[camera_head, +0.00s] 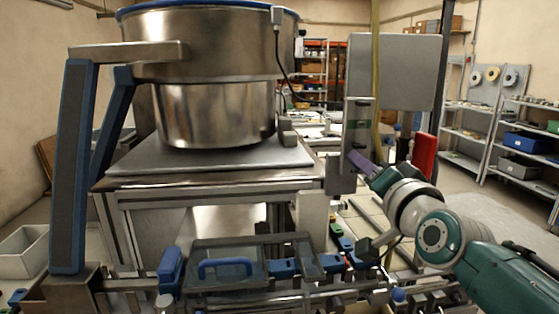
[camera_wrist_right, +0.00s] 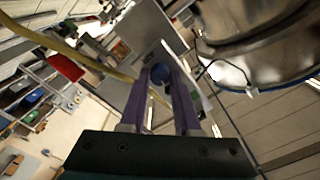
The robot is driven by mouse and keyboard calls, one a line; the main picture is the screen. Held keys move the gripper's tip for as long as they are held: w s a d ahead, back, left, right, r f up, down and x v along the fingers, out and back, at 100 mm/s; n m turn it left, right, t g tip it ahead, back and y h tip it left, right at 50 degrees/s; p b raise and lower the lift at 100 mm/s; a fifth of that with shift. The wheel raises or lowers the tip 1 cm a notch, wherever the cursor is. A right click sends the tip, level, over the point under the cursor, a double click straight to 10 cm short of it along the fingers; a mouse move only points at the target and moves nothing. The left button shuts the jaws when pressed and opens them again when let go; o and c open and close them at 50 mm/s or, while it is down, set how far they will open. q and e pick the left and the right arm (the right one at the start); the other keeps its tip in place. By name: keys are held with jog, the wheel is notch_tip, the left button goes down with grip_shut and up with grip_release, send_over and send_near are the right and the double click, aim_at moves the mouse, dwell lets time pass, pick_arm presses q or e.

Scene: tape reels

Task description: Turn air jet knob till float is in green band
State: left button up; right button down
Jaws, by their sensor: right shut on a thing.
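My right gripper (camera_head: 354,158) reaches in from the right with its purple fingers at the lower part of an upright grey flow meter (camera_head: 360,108). In the right wrist view the two purple fingers are closed around a round dark blue knob (camera_wrist_right: 160,73), which sits between their tips. The knob is hidden behind the fingers in the head view. A small green patch shows on the meter's face, but the float is too small to make out. My left gripper is not in view.
A large steel bowl feeder (camera_head: 215,110) stands on a grey table left of the meter. A grey panel (camera_head: 388,70) stands behind the meter and a yellow hose (camera_head: 375,60) runs past it. A red bin (camera_head: 425,153) is just right of my right gripper.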

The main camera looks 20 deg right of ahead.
dwell(0.3)
jog(key=c, duration=0.6)
grip_release()
jog(key=v, duration=1)
jog(key=shift+d, duration=0.1)
